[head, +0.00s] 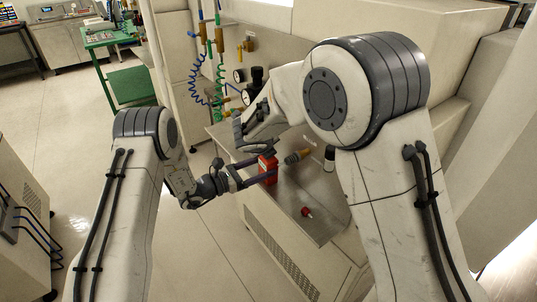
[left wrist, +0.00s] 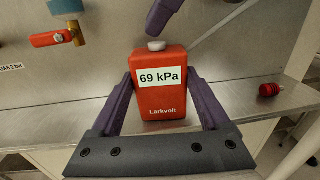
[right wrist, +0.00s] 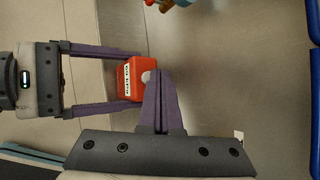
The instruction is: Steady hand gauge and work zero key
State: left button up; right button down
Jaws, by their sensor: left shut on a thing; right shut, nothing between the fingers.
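The red hand gauge (head: 268,176) stands upright at the left part of the steel bench top. In the left wrist view the gauge (left wrist: 160,103) reads "69 kPa" above the name "Larkvolt". My left gripper (left wrist: 160,92) is shut on it, one purple finger along each side. The pale round zero key (left wrist: 156,45) sits on its top. My right gripper (right wrist: 158,80) is shut and empty. Its purple fingertips are right by the key (right wrist: 147,77) in the right wrist view; I cannot tell whether they touch it.
A red-handled valve (left wrist: 52,39) is on the panel behind the bench. A small red knob-like part (head: 307,212) lies on the bench top (head: 318,228) to the right. A black-and-white cylinder (head: 329,158) stands near the back. The bench front is clear.

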jog(key=shift+f, duration=0.5)
dwell(0.4)
jog(key=shift+r, duration=0.9)
jog(key=shift+r, duration=0.1)
jog(key=shift+r, duration=2.4)
pick_arm(q)
jog(key=o, duration=1.4)
